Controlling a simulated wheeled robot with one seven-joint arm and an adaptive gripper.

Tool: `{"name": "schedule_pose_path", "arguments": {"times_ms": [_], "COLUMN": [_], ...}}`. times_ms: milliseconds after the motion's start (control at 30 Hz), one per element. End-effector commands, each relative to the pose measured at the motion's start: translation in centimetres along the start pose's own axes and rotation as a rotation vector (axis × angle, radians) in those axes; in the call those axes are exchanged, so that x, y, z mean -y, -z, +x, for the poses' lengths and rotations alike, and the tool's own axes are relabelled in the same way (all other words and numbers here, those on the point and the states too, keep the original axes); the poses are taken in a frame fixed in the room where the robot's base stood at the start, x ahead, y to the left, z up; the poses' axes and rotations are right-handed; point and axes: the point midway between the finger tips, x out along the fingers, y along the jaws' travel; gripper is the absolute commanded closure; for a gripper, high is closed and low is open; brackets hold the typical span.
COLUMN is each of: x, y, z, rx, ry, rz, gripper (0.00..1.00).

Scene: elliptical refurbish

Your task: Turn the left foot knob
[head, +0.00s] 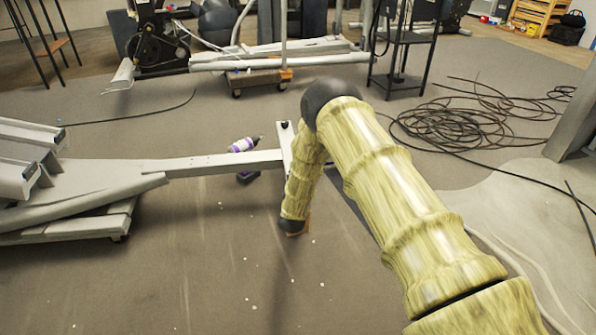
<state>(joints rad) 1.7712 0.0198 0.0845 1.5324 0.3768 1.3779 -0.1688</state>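A pale grey elliptical frame lies low on the floor at the left, and its long beam (215,164) runs right to a short crossbar (285,143). A small dark round part (285,125) sits at the crossbar's far end; I cannot tell whether it is a foot knob. The crossbar's near end is hidden behind my arm, and no other knob shows clearly. My gripper (293,230) is a small dark and orange-brown shape at the lower end of my yellow-green arm. It points down, close to the floor, on the near side of the crossbar. Its fingers are too small to read.
A purple and white drill-like tool (243,145) stands behind the beam. Coiled black cable (470,115) lies at the right. A dark metal stand (402,50) and a wheeled dolly (258,82) under another machine are behind. The floor in front is open, with small pale scraps.

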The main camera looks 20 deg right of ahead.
Motion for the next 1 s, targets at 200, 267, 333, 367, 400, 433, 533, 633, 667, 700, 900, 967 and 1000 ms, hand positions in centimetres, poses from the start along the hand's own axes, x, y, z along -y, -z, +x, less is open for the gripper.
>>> {"name": "schedule_pose_path", "arguments": {"times_ms": [200,267,333,367,400,433,533,633,667,700,900,967,1000], "x": [0.04,0.04,0.04,0.06,0.07,0.03,0.03,-0.05,-0.06,-0.08,-0.17,-0.17,-0.19], "y": [0.07,-0.01,-0.05,-0.04,-0.08,-0.16,-0.18,-0.31,-0.32,-0.29,-0.32,-0.27,-0.25], "z": [-0.05,-0.08,-0.05,-0.05,-0.05,-0.07,-0.03,-0.04,-0.05,-0.01,-0.03,-0.02,-0.03], "rx": [0.001,0.001,0.001,0.001,0.000,0.001,0.001,0.001,0.001,0.000,0.001,0.000,0.000], "ry": [-0.203,-0.260,-0.327,-0.355,-0.393,-0.422,-0.515,-0.602,-0.627,-0.659,-0.793,-0.823,-0.841], "rz": [0.001,0.002,0.002,0.003,0.003,0.002,0.004,0.002,0.003,0.003,0.002,0.002,0.001], "gripper": [0.91,0.91,0.91,0.91,0.91,0.91,0.91,0.91,0.91,0.91,0.91,0.91,0.91]}}
